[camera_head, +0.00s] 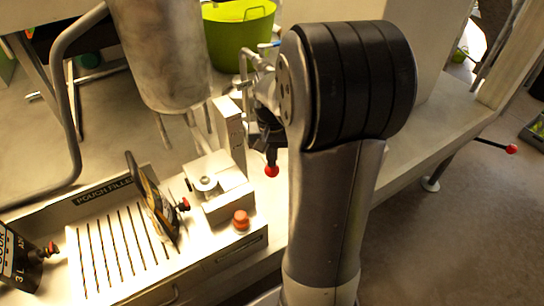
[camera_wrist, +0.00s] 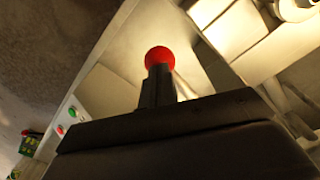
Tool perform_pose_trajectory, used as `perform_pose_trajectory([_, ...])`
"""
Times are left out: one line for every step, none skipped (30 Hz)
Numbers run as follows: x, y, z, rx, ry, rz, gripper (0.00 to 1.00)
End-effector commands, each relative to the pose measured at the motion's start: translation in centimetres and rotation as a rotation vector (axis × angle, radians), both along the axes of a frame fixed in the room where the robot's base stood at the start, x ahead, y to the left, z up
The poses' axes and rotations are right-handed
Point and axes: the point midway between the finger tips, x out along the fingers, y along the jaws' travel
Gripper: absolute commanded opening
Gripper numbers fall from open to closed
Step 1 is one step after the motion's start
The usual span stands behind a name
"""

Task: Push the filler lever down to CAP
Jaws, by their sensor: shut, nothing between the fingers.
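A red ball knob (camera_head: 271,170), which appears to be the filler lever's end, shows just right of the pouch filler's upright post (camera_head: 230,125). My gripper (camera_head: 268,138) is shut and empty, its dark fingers pointing down just above the knob. In the wrist view the red knob (camera_wrist: 160,58) appears right at the tips of my shut fingers (camera_wrist: 158,80). I cannot tell whether they touch. The lever's rod is hidden, and no CAP mark is readable. The filler's tray (camera_head: 85,225) bears the label "POUCH FILLER" and holds a dark pouch (camera_head: 158,208) with a red cap.
A steel tank (camera_head: 165,50) hangs above the filler. Another dark pouch (camera_head: 18,258) stands at far left. A green tub (camera_head: 238,32) is behind. My arm blocks the centre.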

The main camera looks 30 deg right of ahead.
Motion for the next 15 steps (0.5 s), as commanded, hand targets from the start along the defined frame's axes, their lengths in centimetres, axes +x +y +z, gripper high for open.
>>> perform_pose_trajectory([0.0, 0.0, 0.1, 0.000, 0.001, 0.000, 0.00])
perform_pose_trajectory([0.0, 0.0, 0.2, 0.000, 0.001, 0.000, 0.00])
perform_pose_trajectory([0.0, 0.0, 0.5, 0.000, 0.000, 0.000, 0.00])
perform_pose_trajectory([0.0, 0.0, 0.7, 0.000, 0.000, 0.000, 0.00])
perform_pose_trajectory([0.0, 0.0, 1.0, 0.000, 0.000, 0.000, 0.00])
perform_pose_trajectory([0.0, 0.0, 1.5, 0.000, 0.000, 0.000, 0.00])
perform_pose_trajectory([0.0, 0.0, 1.9, 0.000, -0.001, 0.000, 0.00])
perform_pose_trajectory([0.0, 0.0, 2.3, 0.000, -0.001, 0.000, 0.00])
perform_pose_trajectory([0.0, 0.0, 2.8, 0.000, -0.001, 0.000, 0.00])
perform_pose_trajectory([0.0, 0.0, 3.2, 0.000, -0.001, 0.000, 0.00])
perform_pose_trajectory([0.0, 0.0, 3.6, 0.000, -0.001, 0.000, 0.00])
perform_pose_trajectory([0.0, 0.0, 4.1, 0.000, -0.001, 0.000, 0.00])
perform_pose_trajectory([0.0, 0.0, 4.4, 0.000, -0.001, 0.000, 0.00])
perform_pose_trajectory([0.0, 0.0, 4.8, 0.000, -0.001, 0.000, 0.00])
perform_pose_trajectory([0.0, 0.0, 5.3, 0.000, -0.001, 0.000, 0.00])
